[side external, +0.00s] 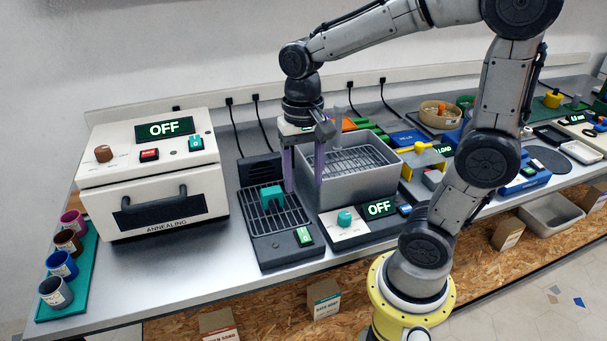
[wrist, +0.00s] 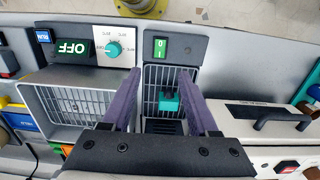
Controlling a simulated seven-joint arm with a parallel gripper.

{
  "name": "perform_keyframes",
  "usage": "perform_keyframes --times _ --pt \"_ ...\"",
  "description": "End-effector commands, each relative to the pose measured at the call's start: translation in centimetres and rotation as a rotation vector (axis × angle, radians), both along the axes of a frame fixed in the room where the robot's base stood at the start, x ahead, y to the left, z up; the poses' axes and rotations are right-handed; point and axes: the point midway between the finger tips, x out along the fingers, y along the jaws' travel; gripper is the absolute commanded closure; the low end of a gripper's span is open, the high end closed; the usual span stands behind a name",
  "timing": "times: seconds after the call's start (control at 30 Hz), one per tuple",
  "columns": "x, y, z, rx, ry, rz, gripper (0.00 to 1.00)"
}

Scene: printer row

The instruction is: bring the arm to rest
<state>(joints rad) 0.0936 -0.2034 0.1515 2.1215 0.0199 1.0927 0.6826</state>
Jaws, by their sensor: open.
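My gripper (side external: 303,186) hangs pointing down above the bench, between the cooling rack (side external: 287,217) and the grey basket bath (side external: 382,180). Its two purple fingers are apart with nothing between them in the side view. In the wrist view my gripper (wrist: 159,74) shows its fingers spread over the rack. A teal block (side external: 271,196) sits on the rack's grille, left of the fingers and clear of them. The same teal block (wrist: 168,100) appears between the fingers in the wrist view, lower down on the grille. My arm is bent, its elbow raised over the bench.
A white annealing oven (side external: 150,180) reading OFF stands at the left, its door shut. Coloured cups (side external: 62,265) stand on a teal tray at the left edge. The bath's control panel (side external: 360,226) also reads OFF. Other machines and bins crowd the right. The bench front left is clear.

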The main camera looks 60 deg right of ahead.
Motion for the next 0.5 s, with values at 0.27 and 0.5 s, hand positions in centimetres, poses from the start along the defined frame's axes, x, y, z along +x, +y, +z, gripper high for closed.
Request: perform_keyframes --times 0.27,0.5 --pt "0.0 0.0 0.1 0.000 0.000 0.000 0.40" --pt "-1.3 0.7 2.6 -0.010 -0.110 0.030 0.40"
